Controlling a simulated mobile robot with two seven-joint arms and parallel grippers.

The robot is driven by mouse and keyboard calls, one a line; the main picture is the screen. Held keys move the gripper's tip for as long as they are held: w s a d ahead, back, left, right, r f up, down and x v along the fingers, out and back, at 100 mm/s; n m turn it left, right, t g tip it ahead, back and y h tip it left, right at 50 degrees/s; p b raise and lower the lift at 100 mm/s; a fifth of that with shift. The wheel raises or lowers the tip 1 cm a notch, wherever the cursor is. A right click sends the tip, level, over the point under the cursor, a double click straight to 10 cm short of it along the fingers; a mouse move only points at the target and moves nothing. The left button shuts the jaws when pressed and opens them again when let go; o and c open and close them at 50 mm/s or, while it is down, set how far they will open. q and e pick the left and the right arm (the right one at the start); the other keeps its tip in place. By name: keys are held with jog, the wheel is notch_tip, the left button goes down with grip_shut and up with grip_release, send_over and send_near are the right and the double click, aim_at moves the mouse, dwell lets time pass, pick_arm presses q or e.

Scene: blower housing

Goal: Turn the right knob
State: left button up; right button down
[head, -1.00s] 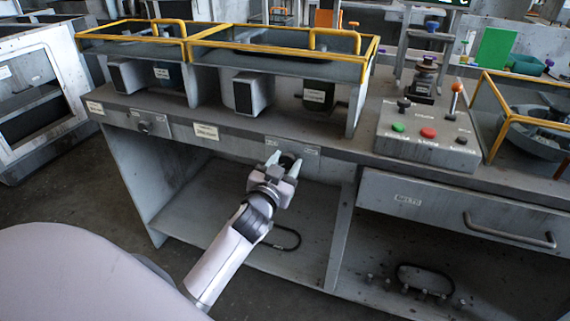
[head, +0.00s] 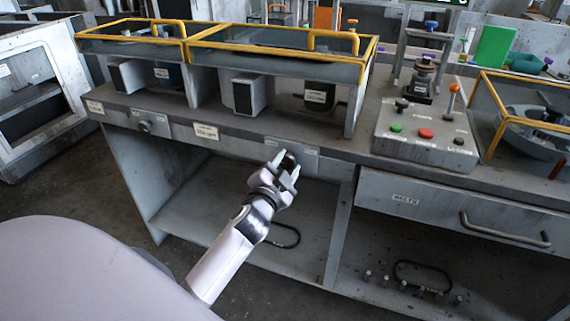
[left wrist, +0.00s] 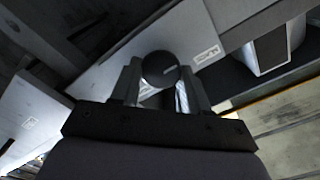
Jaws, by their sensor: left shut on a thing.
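The right knob (head: 289,158) is dark and round, on the front panel of the grey workbench, below the two caged bays. My left gripper (head: 285,166) is at the panel with its fingers on either side of this knob, shut on it. The fingers partly cover the knob in the head view. In the left wrist view the knob (left wrist: 161,69) sits between the two fingers (left wrist: 160,85), with a light pointer mark on its face. My right gripper is not in view.
Another knob (head: 146,126) is farther left on the same panel. A control box (head: 427,135) with coloured buttons stands on the bench top at right. A drawer (head: 455,213) with a bar handle is below it. The open shelf (head: 235,220) lies under the gripper.

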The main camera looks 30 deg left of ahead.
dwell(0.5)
pick_arm(q)
jog(key=o, duration=1.1)
jog(key=shift+c, duration=0.2)
jog(key=v, duration=0.7)
jog(key=s+d+f+n+g+h+p, duration=0.2)
jog(key=s+d+f, duration=0.4)
jog(key=s, duration=0.3)
jog(key=s+d+f+n+g+h+p, duration=0.2)
jog(key=s+d+f+g+h+p, duration=0.2)
jog(key=s, duration=0.5)
notch_tip(320, 180, down, 3)
jog(key=shift+s+d+r+g+p, duration=0.2)
jog(key=shift+s+d+g+p, duration=0.3)
jog(key=shift+d, duration=0.6)
jog(key=shift+w, duration=0.2)
